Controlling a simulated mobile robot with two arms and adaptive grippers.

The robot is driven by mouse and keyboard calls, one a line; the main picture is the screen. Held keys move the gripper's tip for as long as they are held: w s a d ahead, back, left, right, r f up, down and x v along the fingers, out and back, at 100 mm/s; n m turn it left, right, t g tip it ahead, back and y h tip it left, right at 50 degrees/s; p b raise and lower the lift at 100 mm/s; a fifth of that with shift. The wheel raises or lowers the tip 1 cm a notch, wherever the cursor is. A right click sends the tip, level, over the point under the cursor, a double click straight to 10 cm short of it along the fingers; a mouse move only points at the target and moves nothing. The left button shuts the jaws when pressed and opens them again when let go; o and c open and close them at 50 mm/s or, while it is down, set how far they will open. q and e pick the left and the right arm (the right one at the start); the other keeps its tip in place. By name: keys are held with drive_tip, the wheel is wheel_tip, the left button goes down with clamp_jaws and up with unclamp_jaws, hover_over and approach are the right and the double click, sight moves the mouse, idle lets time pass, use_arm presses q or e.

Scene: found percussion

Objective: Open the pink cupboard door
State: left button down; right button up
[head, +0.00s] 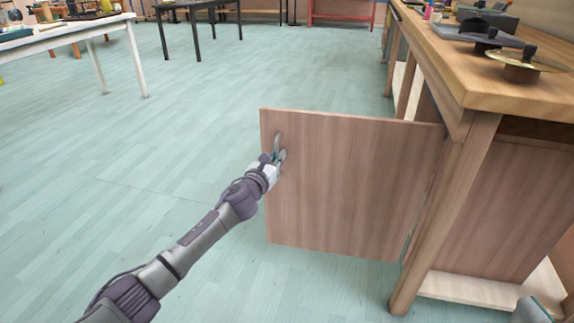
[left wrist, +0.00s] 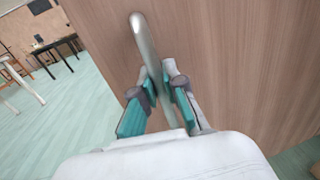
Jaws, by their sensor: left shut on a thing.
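The cupboard door (head: 345,190), a pinkish-brown wood panel, stands swung out from the right-hand workbench, hinged at its right edge by the bench leg. A metal bar handle (head: 277,141) is near its left edge. My left gripper (head: 278,160) is shut on the handle. In the left wrist view the handle (left wrist: 141,35) runs between the two fingers (left wrist: 158,88), with the door face (left wrist: 235,60) close behind. At the bottom right corner of the head view a small part of what may be my right gripper shows, its jaws not clear.
The wooden workbench (head: 470,85) carries cymbal-like discs (head: 525,64) on its top. Its bay (head: 510,215) right of the leg has a low shelf (head: 490,290). A white table (head: 65,35) and a dark table (head: 190,5) stand farther back. The pale green floor (head: 200,120) left of the door is clear.

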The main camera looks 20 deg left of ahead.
use_arm(q)
drive_tip(key=shift+w+h, duration=0.3)
drive_tip(key=shift+w, duration=0.05)
drive_tip(key=c, duration=1.2)
unclamp_jaws()
drive_tip(key=s+a, duration=0.1)
drive_tip(key=s, duration=1.1)
